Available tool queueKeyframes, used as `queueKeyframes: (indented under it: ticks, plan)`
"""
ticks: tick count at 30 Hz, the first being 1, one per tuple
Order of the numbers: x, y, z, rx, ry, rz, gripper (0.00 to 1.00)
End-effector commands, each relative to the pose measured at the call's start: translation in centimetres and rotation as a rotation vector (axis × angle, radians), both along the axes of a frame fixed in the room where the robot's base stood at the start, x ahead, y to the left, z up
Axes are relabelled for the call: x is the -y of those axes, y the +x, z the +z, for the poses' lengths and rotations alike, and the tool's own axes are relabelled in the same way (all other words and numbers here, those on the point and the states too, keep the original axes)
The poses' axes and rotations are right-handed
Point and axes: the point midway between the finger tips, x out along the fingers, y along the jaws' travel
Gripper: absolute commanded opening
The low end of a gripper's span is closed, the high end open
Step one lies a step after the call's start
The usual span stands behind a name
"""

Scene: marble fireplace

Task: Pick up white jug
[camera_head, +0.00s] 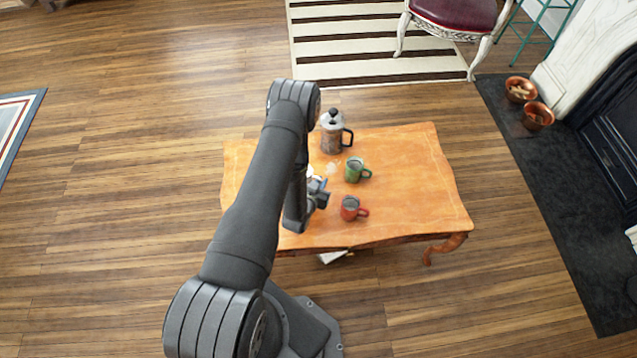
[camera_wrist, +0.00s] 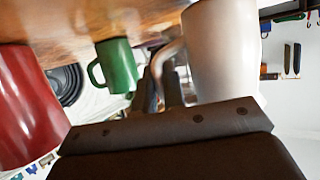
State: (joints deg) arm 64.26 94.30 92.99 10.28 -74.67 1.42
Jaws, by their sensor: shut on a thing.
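The white jug (camera_wrist: 222,55) fills the right of the middle in the wrist view, close to the camera, with its handle pointing left. My gripper (camera_wrist: 172,88) is shut on it at the handle. In the head view my gripper (camera_head: 321,186) is low over the left part of the orange wooden table (camera_head: 415,200). There the jug is mostly hidden behind my arm, with only a pale bit in sight. I cannot tell whether the jug touches the table.
A green mug (camera_head: 355,170) and a red mug (camera_head: 351,208) stand just right of my gripper. The table's right side is clear. A chair (camera_head: 455,15) and two pots stand beyond the table.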

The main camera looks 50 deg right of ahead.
Motion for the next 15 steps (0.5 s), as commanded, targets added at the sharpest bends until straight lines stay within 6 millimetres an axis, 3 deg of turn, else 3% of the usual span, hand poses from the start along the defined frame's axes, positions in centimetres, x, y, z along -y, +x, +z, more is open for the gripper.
queueKeyframes:
  ticks: [7,15]
  plan:
    - [0.1,0.0,3.5,0.002,-0.004,0.000,0.00]
    - [-0.6,-6.2,6.9,0.002,-0.001,-0.007,0.00]
